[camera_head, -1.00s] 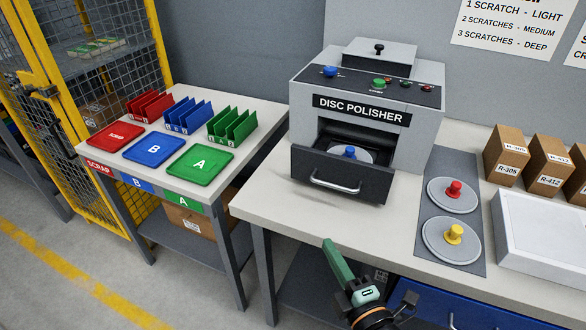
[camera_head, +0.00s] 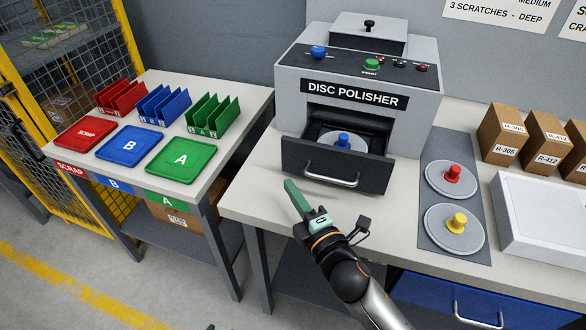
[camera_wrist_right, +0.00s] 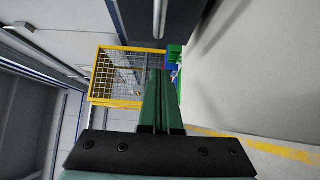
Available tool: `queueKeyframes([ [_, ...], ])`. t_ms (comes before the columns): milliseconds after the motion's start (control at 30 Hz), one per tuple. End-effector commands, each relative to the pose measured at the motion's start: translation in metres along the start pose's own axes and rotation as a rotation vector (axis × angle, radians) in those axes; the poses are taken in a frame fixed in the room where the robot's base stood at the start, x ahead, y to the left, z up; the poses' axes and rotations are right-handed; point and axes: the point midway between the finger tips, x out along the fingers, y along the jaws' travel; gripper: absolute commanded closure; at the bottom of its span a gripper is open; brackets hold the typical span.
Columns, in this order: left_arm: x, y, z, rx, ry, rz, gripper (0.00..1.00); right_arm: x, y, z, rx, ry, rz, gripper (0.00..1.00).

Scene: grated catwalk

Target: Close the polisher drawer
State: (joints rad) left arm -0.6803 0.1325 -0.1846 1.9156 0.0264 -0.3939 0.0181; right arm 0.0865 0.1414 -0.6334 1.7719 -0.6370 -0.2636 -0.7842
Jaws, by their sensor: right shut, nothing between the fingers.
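The grey disc polisher (camera_head: 415,110) stands on the light bench. Its dark drawer (camera_head: 368,182) is pulled out at the front, with a silver handle (camera_head: 330,180). A grey disc with a blue knob (camera_head: 343,139) sits inside the drawer. My right gripper (camera_head: 290,184) is in front of the drawer, by the bench's front edge, left of the handle and apart from it. Its green fingers are shut and empty; they also show together in the right wrist view (camera_wrist_right: 160,75). A tiny green tip at the bottom edge of the head view may be my left gripper (camera_head: 210,327).
Right of the polisher, a grey mat (camera_head: 456,150) holds discs with red and yellow knobs. A white tray (camera_head: 540,245) and cardboard boxes (camera_head: 503,130) stand further right. The left table holds a red tray (camera_head: 85,133), a blue tray (camera_head: 130,146), a green tray (camera_head: 182,161) and racks.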

Motion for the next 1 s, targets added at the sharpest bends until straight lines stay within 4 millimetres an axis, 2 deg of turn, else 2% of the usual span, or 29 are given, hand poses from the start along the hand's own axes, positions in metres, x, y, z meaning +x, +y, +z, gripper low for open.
queueKeyframes([
  [33, 0.000, 0.000, 0.001, 0.000, 0.000, 0.000, 0.50, 0.011, 0.001, 0.000, 0.000, 0.000, 0.003, 1.00],
  [133, 0.001, 0.000, 0.001, 0.000, 0.000, 0.000, 0.50, 0.029, 0.001, -0.001, 0.000, 0.000, 0.002, 1.00],
  [333, -0.001, 0.000, -0.001, 0.000, -0.001, 0.000, 0.50, 0.048, 0.001, 0.021, -0.002, 0.001, 0.000, 1.00],
  [500, -0.001, 0.000, -0.001, -0.001, -0.001, 0.000, 0.50, 0.054, 0.000, 0.027, 0.000, 0.001, 0.000, 1.00],
  [1000, -0.001, 0.000, -0.001, -0.001, -0.002, -0.001, 0.50, 0.056, 0.000, 0.031, 0.000, 0.000, 0.000, 1.00],
])
